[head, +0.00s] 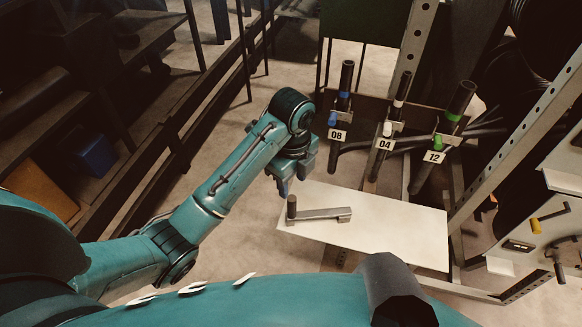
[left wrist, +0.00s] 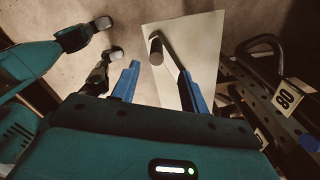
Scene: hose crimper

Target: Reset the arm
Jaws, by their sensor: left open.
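My left gripper (head: 293,186) is above the back left edge of the white board (head: 400,238), its blue fingers pointing down. In the left wrist view, the fingers (left wrist: 157,84) are spread apart with nothing held between them. A grey crank-like lever with an upright dark knob (head: 320,213) lies on the board, just in front of and below the left gripper, apart from it. In the left wrist view the lever's knob (left wrist: 156,50) shows beyond and between the fingertips. My right gripper is not seen in the head view.
Three dark hose tools with tags 08 (head: 338,135), 04 (head: 384,144) and 12 (head: 434,157) hang on a rack behind the board. A metal post and a panel with a yellow handle (head: 537,225) stand at the right. Dark shelves with a blue bin (head: 96,155) are at the left. The board's right half is clear.

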